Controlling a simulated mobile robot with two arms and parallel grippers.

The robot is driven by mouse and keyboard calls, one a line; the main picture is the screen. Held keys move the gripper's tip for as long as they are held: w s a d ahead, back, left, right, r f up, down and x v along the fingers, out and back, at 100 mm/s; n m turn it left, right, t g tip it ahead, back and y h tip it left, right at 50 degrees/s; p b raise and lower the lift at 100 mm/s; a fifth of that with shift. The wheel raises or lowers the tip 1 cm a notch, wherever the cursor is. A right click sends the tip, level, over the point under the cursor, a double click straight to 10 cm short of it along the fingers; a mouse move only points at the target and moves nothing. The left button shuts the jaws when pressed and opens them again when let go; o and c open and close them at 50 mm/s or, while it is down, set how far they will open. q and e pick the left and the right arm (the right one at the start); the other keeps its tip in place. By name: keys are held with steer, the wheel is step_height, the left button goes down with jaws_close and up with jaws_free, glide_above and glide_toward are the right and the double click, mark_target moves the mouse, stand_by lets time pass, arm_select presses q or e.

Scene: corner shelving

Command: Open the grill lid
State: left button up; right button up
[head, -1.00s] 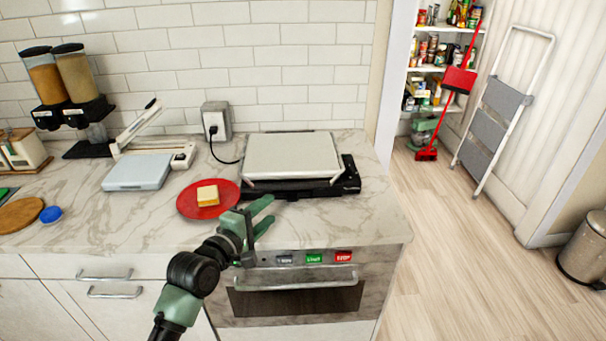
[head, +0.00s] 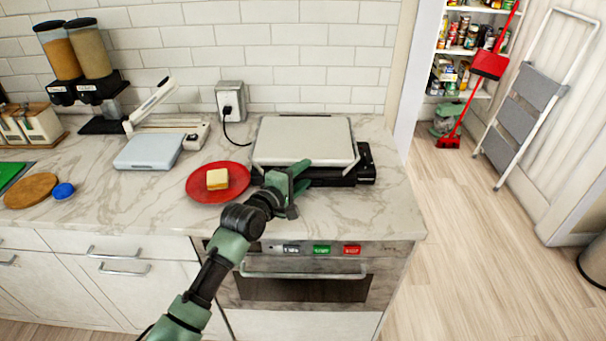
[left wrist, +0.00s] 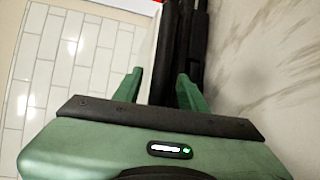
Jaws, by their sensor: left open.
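The grill (head: 357,172) stands on the marble counter with its pale lid (head: 303,141) down. My left gripper (head: 297,172) is at the grill's front edge, left of its middle, with the fingers pointing at it. In the left wrist view the gripper (left wrist: 158,85) is open, its two green fingers apart. The pale lid edge (left wrist: 149,55) and the dark grill body (left wrist: 181,50) show beyond and between the fingertips. I cannot tell whether a finger touches the lid. The front handle is partly hidden behind my gripper. My right gripper is not in view.
A red plate (head: 205,191) with a sandwich-like square (head: 217,179) sits left of the grill, close to my left arm. A wall outlet (head: 230,98) with a plugged cord is behind. An oven (head: 305,285) is below. Bare counter (head: 385,205) lies front right.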

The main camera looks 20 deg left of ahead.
arm_select(q)
jaws_close()
stand_by(1.4)
